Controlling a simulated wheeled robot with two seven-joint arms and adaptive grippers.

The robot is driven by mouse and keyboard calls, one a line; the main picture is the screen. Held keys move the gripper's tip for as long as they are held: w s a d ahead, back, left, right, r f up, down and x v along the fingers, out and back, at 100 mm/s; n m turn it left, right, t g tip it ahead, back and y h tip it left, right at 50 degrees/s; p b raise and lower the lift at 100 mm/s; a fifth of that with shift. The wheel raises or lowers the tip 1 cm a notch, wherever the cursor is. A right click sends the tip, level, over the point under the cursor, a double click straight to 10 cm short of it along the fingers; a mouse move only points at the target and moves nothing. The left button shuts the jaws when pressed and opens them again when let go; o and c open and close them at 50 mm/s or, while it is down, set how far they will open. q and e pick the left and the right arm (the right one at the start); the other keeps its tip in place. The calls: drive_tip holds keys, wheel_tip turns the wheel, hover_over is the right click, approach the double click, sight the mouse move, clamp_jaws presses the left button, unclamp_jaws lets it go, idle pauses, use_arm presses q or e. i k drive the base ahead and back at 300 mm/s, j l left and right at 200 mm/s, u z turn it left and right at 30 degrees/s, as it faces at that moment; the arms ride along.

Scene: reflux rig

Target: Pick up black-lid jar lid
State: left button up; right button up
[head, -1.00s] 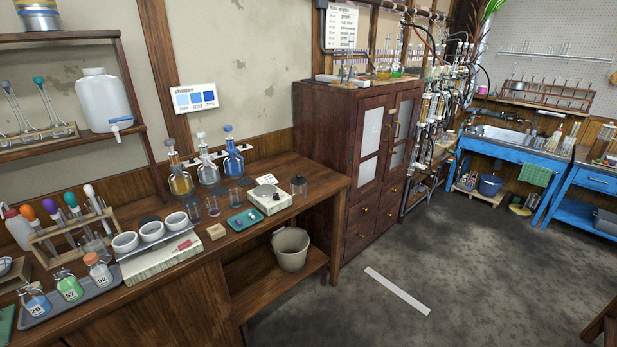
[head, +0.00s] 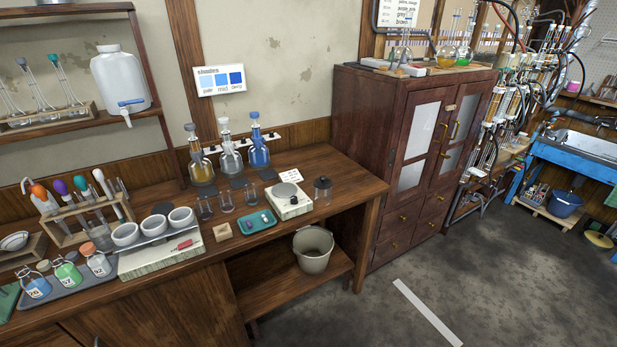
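A small clear jar with a black lid (head: 322,183) stands upright at the right end of the wooden bench, just right of the white scale. The lid sits on top of the jar and has a small raised knob. Neither of my grippers shows in the head view, so I cannot see their state.
The wooden bench (head: 345,170) has bare room around the jar. Left of it are the scale (head: 288,201), a teal tray (head: 257,222), beakers and stoppered flasks. A bucket (head: 313,249) sits on the shelf below. A dark cabinet (head: 385,150) stands right. Open floor lies in front.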

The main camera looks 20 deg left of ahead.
sight(323, 183)
drive_tip(key=i+l+u, duration=0.95)
drive_tip(key=k+j, duration=0.05)
drive_tip(key=k, duration=0.05)
